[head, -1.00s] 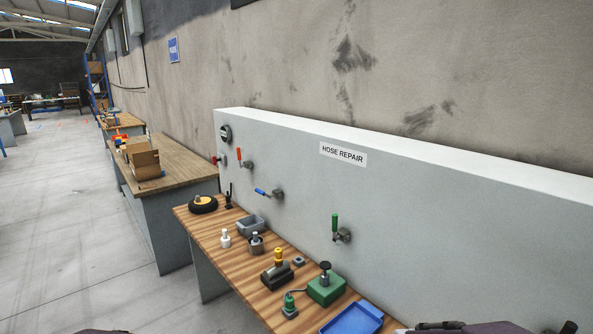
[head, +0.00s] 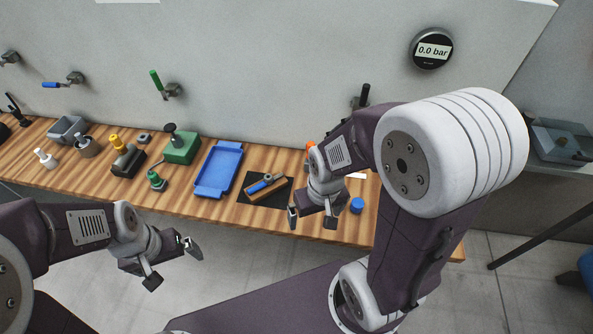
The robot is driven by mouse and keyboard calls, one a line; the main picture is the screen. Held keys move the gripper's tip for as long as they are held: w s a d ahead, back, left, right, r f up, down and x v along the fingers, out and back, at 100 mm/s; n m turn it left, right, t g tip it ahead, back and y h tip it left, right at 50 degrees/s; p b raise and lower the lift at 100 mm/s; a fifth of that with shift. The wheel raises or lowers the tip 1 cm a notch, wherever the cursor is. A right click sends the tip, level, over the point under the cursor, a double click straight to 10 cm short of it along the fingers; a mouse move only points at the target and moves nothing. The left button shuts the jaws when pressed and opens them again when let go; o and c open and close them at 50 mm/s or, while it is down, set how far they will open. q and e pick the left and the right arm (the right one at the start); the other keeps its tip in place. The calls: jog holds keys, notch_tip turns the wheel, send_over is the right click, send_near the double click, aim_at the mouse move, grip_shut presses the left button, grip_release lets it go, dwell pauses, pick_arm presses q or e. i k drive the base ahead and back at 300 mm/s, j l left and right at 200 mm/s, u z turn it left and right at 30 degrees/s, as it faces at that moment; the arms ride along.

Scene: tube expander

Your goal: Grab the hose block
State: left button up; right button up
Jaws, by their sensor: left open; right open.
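My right gripper (head: 311,220) is open and empty, pointing down just right of the mat, near the bench's front edge. My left gripper (head: 172,265) is open and empty, in front of the bench and lower left of the block. My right arm hides part of the bench's right end.
A blue tray (head: 218,170) lies left of the mat. A green box-shaped device (head: 181,148) and several small tools stand further left. A blue cap (head: 356,206) is right of my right gripper. The wall panel (head: 260,70) with valves and a gauge (head: 432,49) closes off the back.

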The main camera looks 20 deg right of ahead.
aim_at(261, 190)
jog(key=z, duration=0.4)
jog(key=i+j, duration=0.1)
jog(key=j, duration=0.3)
jog(key=i+j+z, duration=0.1)
jog(key=j, duration=0.25)
jog(key=i+j, duration=0.15)
jog(key=j, duration=0.25)
jog(key=i+j, duration=0.1)
jog(key=j, duration=0.3)
jog(key=i+z, duration=0.05)
